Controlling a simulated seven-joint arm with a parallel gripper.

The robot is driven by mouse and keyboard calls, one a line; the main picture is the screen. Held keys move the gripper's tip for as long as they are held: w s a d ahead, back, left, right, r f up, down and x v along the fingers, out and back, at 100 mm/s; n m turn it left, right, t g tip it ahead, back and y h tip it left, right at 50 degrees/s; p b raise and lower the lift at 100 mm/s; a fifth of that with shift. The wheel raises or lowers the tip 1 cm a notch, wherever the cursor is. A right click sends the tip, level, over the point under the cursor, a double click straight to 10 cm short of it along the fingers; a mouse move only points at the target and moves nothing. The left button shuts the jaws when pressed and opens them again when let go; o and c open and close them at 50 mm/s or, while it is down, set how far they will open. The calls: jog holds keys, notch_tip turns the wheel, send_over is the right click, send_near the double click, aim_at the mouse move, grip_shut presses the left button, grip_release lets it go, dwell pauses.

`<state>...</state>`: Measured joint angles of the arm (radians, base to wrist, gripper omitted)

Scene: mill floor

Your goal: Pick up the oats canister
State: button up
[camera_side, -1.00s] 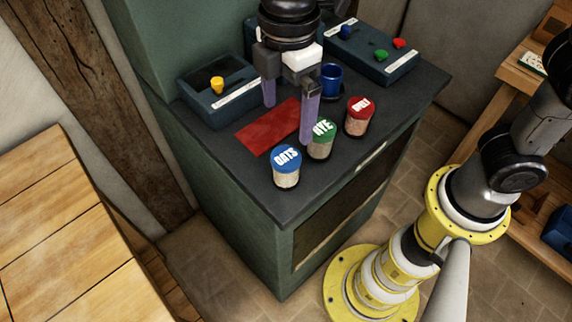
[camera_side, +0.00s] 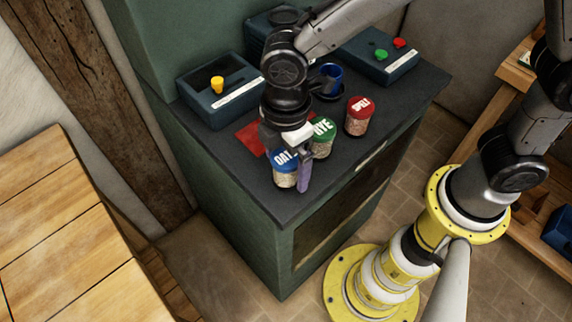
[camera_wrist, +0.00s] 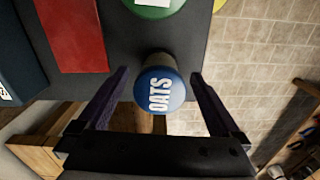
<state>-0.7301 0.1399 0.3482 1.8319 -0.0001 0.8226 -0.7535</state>
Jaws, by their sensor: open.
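The oats canister (camera_side: 285,174) has a blue lid marked OATS and a pale, grainy body. It stands upright near the front corner of the dark cabinet top. In the wrist view its lid (camera_wrist: 159,90) lies between my two fingers. My gripper (camera_side: 289,170) is open, with its fingers down around the canister, one on either side. In the wrist view my gripper (camera_wrist: 158,96) shows a gap between each finger and the lid. In the side view the near finger partly covers the canister, and the other finger is mostly hidden.
A green-lidded canister (camera_side: 323,140) stands close beside the oats, and a red-lidded one (camera_side: 358,117) beyond it. A red mat (camera_side: 250,137) lies behind. A blue cup (camera_side: 331,77) and control boxes (camera_side: 222,92) stand farther back. The cabinet's front edge (camera_side: 330,190) is close.

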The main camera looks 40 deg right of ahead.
notch_tip(320, 180, down, 2)
jog(key=shift+r, duration=0.1)
grip_shut()
dwell(0.5)
